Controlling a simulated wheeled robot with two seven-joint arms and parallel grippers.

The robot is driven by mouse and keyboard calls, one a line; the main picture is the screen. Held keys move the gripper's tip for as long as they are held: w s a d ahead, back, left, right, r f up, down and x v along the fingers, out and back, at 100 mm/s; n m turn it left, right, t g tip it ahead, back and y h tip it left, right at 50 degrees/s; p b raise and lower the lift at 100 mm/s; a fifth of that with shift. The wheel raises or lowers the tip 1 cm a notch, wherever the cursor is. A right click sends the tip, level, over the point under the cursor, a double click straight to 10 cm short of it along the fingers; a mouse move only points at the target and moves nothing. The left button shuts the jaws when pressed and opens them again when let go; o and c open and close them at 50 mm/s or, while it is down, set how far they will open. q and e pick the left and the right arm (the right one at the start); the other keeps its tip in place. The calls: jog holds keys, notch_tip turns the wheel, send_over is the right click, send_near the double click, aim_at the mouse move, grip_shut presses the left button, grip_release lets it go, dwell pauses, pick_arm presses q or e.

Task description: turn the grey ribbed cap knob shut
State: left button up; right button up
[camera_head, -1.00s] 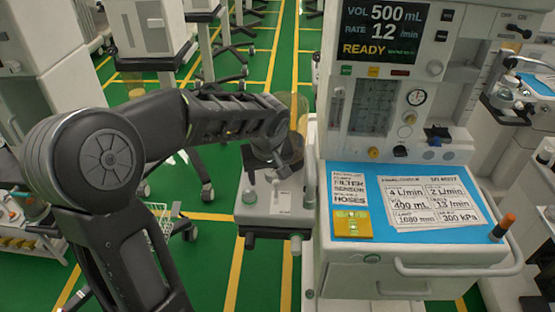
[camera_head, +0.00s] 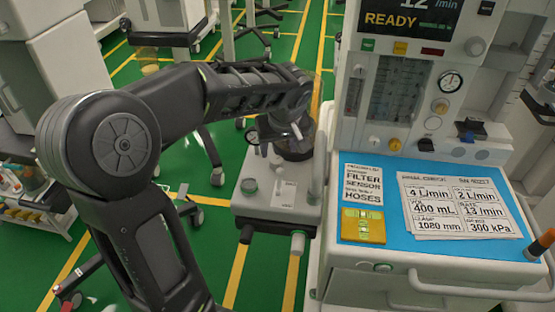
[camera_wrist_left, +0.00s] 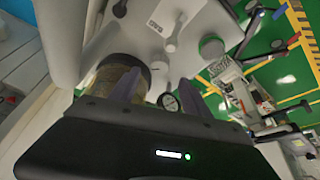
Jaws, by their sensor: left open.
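In the head view my forearm and hand hide most of the fingers. My right gripper is not in view.
The machine's blue worktop (camera_head: 410,245) with paper cards and a yellow pad (camera_head: 363,226) lies to the right. A front rail (camera_head: 470,290) runs below it. Hoses ports hang under the block. Other carts stand behind on the green floor.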

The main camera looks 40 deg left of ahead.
aim_at(277, 161)
pick_arm(q)
jog(key=shift+x, duration=3.9)
jog(key=shift+c, duration=0.4)
grip_shut()
